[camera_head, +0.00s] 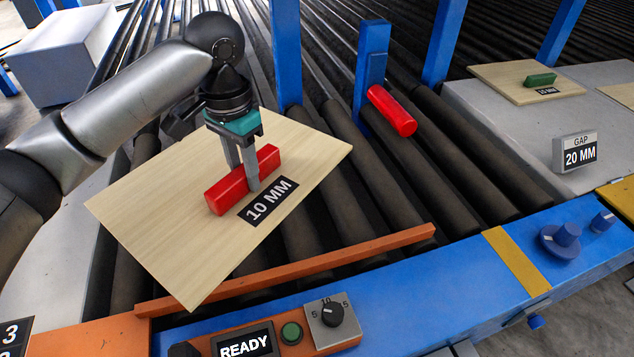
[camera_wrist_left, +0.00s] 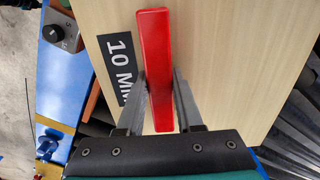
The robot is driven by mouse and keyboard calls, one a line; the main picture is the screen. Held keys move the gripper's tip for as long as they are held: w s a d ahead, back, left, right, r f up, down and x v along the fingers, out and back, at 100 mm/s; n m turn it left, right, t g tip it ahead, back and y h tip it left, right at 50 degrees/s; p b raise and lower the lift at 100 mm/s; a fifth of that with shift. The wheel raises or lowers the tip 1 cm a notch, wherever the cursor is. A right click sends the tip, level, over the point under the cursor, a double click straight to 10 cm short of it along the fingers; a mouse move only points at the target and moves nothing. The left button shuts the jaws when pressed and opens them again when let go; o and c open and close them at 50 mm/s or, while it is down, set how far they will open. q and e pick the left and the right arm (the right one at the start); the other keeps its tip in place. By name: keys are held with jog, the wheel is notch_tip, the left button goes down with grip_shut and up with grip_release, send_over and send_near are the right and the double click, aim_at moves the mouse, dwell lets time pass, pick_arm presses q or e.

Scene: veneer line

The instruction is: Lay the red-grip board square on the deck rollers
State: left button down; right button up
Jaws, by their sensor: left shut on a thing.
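The red-grip board (camera_head: 150,215) is a pale wooden panel with a "10 MM" label and a red grip block (camera_head: 228,190). My left gripper (camera_head: 244,185) is shut on the red grip, with one finger on each side; the left wrist view shows the grip (camera_wrist_left: 155,70) between the fingers (camera_wrist_left: 160,95). The board is over the dark deck rollers (camera_head: 330,215) and turned at an angle to the orange rail (camera_head: 290,268). Its near corner overlaps the rail in the picture. I cannot tell whether it touches the rollers. My right gripper is not in view.
A blue post (camera_head: 370,70) with a red cylinder (camera_head: 392,110) stands behind the board. A green-grip board (camera_head: 510,78) lies on the grey table at right, near a "GAP 20 MM" sign (camera_head: 575,152). A panel at front reads "READY" (camera_head: 245,345). Rollers right of the board are clear.

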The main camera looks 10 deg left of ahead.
pick_arm(q)
jog(key=r+m, duration=0.1)
jog(key=a+r+m+p, duration=0.1)
jog(key=m, duration=0.1)
jog(key=a+r+m+p, duration=0.1)
jog(key=m, duration=0.1)
jog(key=shift+w+a+r, duration=0.1)
jog(key=shift+w+r, duration=0.05)
jog(key=shift+w, duration=0.15)
jog(key=shift+w+a+r+m, duration=0.1)
jog(key=shift+a+r+m, duration=0.1)
jog(key=shift+m, duration=0.35)
jog(key=shift+a+r+m, duration=0.15)
jog(key=shift+a+m, duration=0.05)
jog(key=shift+m, duration=0.35)
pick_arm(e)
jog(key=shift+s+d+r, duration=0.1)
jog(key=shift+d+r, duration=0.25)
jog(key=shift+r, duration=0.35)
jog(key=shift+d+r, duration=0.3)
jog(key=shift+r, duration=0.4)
